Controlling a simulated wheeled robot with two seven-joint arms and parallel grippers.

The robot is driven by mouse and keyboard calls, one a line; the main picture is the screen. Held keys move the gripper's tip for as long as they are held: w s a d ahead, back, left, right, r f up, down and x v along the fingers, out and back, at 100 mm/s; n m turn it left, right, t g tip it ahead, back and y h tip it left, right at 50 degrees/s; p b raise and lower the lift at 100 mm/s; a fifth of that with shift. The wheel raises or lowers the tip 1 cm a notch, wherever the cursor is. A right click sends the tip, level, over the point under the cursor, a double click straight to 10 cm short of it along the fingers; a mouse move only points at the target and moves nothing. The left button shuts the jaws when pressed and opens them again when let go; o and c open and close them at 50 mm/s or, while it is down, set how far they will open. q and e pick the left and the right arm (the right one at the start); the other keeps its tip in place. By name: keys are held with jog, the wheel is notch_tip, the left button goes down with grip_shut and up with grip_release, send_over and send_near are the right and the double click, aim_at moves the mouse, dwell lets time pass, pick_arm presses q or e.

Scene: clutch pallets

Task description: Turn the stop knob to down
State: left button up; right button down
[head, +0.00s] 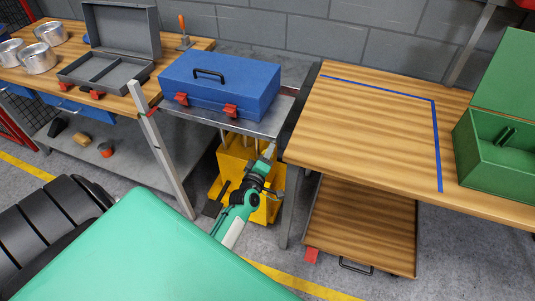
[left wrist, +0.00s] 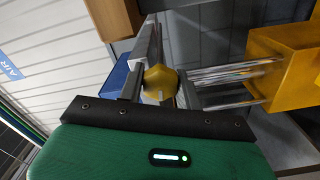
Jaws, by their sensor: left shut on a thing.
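The stop knob (left wrist: 162,82) is a faceted yellow knob in the left wrist view. It sits between the two grey fingers of my left gripper (left wrist: 161,88), which are shut on it. In the head view my left gripper (head: 268,152) reaches up to the front edge of the metal stand, next to a yellow box. The knob cannot be made out there. No mark showing which way the knob points is readable. My right gripper is not in view.
A blue toolbox (head: 222,84) sits on the metal stand (head: 262,126) above the gripper. The yellow box (head: 235,158), with pale rods, is close by; the box also shows in the wrist view (left wrist: 290,65). A wooden table (head: 370,130) stands at right, a workbench (head: 125,98) at left.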

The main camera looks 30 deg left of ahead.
pick_arm(q)
jog(key=shift+n, duration=0.8)
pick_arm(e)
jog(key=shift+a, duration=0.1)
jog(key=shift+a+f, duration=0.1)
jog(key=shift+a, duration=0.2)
pick_arm(q)
jog(key=o, duration=1)
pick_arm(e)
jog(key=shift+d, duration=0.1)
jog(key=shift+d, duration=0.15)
